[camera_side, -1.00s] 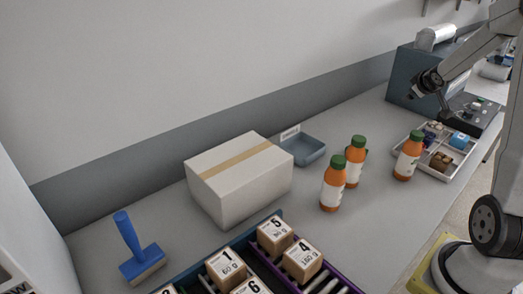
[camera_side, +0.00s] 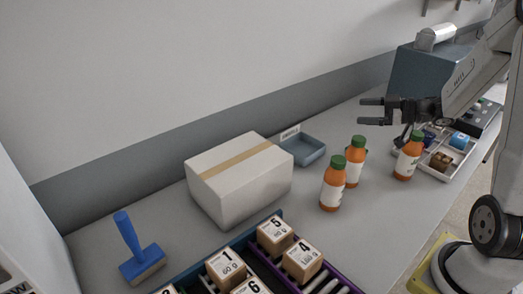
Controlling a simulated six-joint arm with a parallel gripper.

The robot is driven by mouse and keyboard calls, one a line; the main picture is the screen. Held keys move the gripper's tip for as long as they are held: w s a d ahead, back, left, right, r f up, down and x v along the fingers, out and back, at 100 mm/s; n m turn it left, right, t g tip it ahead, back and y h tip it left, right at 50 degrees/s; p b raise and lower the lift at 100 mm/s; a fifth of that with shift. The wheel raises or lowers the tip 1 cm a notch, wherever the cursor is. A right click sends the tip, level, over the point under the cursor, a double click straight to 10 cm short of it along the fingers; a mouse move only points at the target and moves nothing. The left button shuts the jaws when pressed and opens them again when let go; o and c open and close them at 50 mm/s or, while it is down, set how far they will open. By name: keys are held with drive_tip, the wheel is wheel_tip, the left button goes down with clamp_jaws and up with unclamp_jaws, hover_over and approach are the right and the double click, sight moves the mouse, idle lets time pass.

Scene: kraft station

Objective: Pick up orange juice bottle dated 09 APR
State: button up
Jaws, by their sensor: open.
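Three orange juice bottles with green caps and white labels stand upright on the grey counter. The front bottle (camera_side: 332,188) is left of the others, the middle bottle (camera_side: 354,163) is just behind it, and the right bottle (camera_side: 405,161) stands near the sectioned tray. The dates on the labels are too small to read, so I cannot tell which is 09 APR. My gripper (camera_side: 371,111) is open and empty, with its fingers pointing left, above and behind the middle and right bottles. It touches none of them.
A white box (camera_side: 240,190) with tan tape stands left of the bottles, with a blue-grey tray (camera_side: 310,155) behind. A sectioned tray (camera_side: 463,152) of small items lies right. Numbered boxes (camera_side: 303,261) and a blue brush (camera_side: 130,237) are in front.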

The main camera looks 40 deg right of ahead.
drive_tip(key=s+a+r+n+g+y, duration=0.2)
drive_tip(key=s+a+y, duration=0.3)
drive_tip(key=a+y, duration=0.15)
approach(332, 161)
drive_tip(key=shift+w+a+f, duration=0.4)
drive_tip(key=shift+w+a, duration=0.3)
drive_tip(key=shift+w, duration=0.15)
drive_tip(key=shift+x, duration=1.35)
drive_tip(key=shift+x, duration=2.6)
drive_tip(key=shift+d+r, duration=0.1)
clamp_jaws()
